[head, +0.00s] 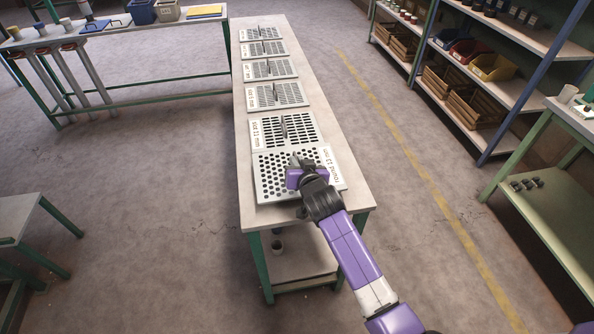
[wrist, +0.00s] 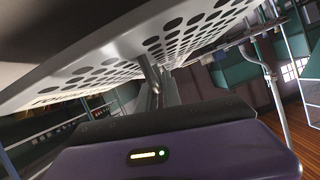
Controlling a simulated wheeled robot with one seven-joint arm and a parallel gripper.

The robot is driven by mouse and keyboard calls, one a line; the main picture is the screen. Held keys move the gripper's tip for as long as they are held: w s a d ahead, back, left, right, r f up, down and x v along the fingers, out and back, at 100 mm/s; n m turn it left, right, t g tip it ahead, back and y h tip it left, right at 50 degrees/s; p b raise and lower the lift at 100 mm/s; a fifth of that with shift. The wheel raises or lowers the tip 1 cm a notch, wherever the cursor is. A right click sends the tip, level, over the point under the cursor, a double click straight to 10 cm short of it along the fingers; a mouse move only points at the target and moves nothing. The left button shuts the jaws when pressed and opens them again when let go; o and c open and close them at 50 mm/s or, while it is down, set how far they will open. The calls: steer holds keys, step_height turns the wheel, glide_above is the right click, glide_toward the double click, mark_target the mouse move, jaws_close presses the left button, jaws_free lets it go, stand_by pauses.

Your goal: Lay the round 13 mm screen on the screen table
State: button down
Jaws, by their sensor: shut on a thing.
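The round 13 mm screen (head: 270,174) is a grey metal plate with round holes and a label reading round 13 mm. It is over the near end of the long pale table (head: 354,193), turned slightly from the row of screens. My gripper (head: 298,163) is at the middle of the plate, shut on it; my arm hides part of its near right side. In the wrist view, the perforated plate (wrist: 95,72) fills the upper left, with the gripper tips (wrist: 152,84) against it. I cannot tell whether the plate touches the table.
A slotted screen (head: 284,131) lies just beyond, with several more screens in a row up the table. Shelves with bins (head: 494,67) stand at right, a green-framed bench (head: 545,200) at lower right, another table (head: 150,75) at upper left. The floor between is clear.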

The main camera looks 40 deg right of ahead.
steer(key=shift+f, duration=1.7)
steer(key=c, duration=1.5)
jaws_free()
steer(key=shift+f, duration=0.1)
steer(key=v, duration=1.2)
steer(key=shift+b, duration=0.4)
